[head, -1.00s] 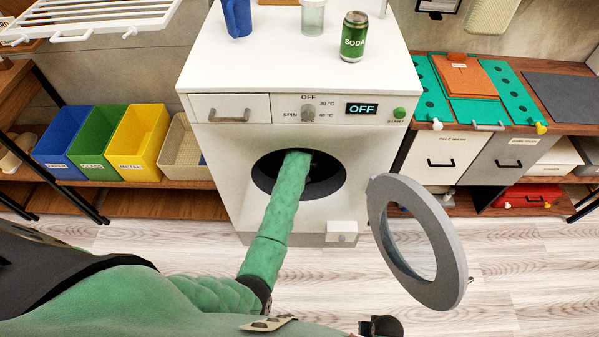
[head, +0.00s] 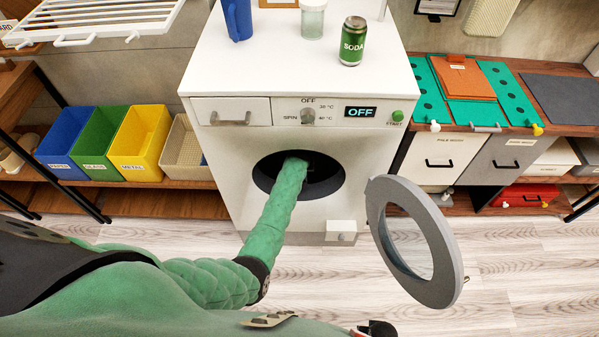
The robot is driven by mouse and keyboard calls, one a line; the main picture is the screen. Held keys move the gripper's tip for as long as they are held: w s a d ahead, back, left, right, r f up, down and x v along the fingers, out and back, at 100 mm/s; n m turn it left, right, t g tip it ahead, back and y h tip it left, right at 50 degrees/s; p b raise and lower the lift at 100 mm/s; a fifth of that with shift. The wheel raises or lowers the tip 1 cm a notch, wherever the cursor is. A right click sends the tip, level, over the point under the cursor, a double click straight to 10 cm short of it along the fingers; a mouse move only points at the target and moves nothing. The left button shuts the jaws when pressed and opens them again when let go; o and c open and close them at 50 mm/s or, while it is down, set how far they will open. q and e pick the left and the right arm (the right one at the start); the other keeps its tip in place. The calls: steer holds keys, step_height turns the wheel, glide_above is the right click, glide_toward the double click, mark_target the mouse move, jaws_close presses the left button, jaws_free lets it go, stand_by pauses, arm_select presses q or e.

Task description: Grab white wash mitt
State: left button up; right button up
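The white wash mitt is not visible in the head view. The white washing machine (head: 230,168) stands in the middle with its round door (head: 450,245) swung open to the right. My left arm, in a green sleeve, reaches into the dark drum opening (head: 325,175). My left gripper is hidden inside the drum, so its fingers and anything in them cannot be seen. At the bottom edge, right of centre, a small dark part shows, probably of my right arm; no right gripper fingers can be made out.
A blue jug (head: 238,20), a clear cup (head: 312,20) and a green soda can (head: 353,42) stand on the machine top. Blue (head: 65,150), green (head: 98,150) and yellow (head: 140,150) bins sit on the left shelf. The open door takes up room right of the opening.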

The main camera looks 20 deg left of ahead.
arm_select(q)
steer(key=shift+f, duration=0.25)
stand_by(0.5)
steer(key=shift+c, duration=0.3)
steer(key=c, duration=1)
